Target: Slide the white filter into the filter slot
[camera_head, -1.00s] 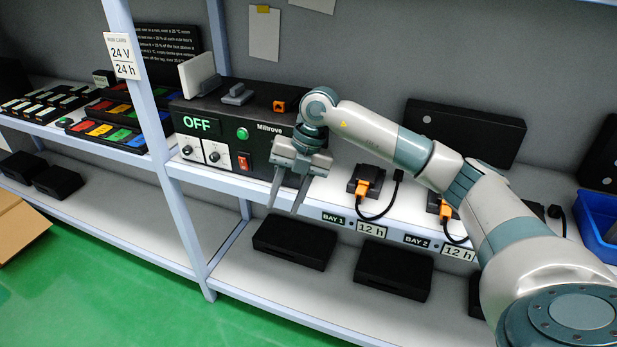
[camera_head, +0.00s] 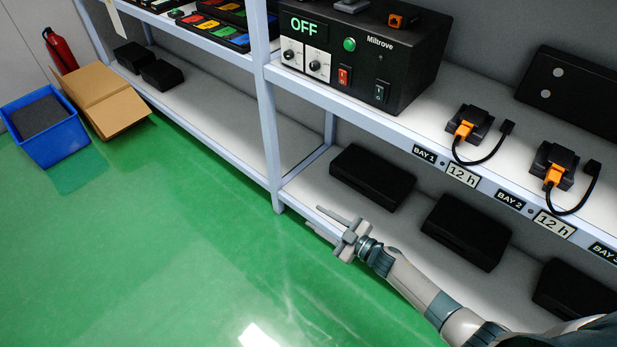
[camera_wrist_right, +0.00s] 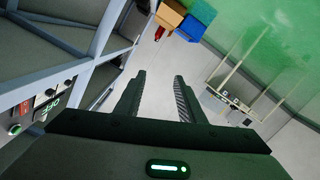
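The white filter is not in either current view. My right gripper (camera_head: 320,222) is low, in front of the lower shelf edge, below and well apart from the unit. In the right wrist view the right gripper (camera_wrist_right: 160,78) has its fingers apart with nothing between them. The unit's front (camera_wrist_right: 45,98) shows at the left there. My left gripper is not in view.
Black boxes (camera_head: 372,176) lie on the lower shelf. A shelf post (camera_head: 268,120) stands left of the unit. Orange-plugged chargers (camera_head: 470,125) sit at the labelled bays. A blue bin (camera_head: 45,150) and a cardboard box (camera_head: 105,125) stand on the open green floor.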

